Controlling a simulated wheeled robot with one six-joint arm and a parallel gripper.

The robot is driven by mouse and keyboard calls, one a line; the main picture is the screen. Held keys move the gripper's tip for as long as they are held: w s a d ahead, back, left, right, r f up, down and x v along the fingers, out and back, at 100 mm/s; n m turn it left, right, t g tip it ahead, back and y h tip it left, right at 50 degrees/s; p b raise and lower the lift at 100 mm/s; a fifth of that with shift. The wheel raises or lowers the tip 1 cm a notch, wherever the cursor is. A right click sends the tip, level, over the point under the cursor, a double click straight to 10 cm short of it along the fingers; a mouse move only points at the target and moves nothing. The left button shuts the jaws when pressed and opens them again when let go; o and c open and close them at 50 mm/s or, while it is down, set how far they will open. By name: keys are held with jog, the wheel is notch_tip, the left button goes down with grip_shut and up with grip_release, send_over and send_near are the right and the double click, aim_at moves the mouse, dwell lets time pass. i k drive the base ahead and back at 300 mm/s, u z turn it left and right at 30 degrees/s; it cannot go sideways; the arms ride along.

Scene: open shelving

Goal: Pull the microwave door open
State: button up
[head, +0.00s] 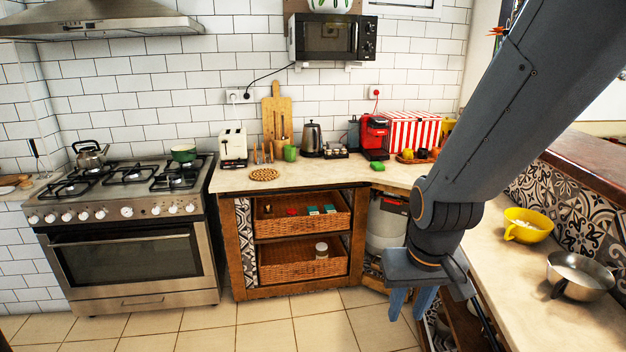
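The microwave (332,38) is mounted high on the white tiled wall, at the top middle of the head view. Its front is dark, with a door on the left and round knobs on the right. The door looks closed, lying flush with the front. My gripper (408,312) is low in the view, right of centre, in front of the lower cabinets. It points down, far below and to the right of the microwave. Its two blue-grey fingers are apart and nothing shows between them.
The counter below the microwave holds a toaster (233,147), a kettle (311,139), a red coffee machine (375,136) and a striped box (413,131). A stove (130,240) stands left. The right counter carries a yellow bowl (527,226) and a metal pan (583,276). The tiled floor (270,330) is clear.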

aim_at(318, 37)
jog(key=i, duration=3.45)
jog(key=u, duration=0.75)
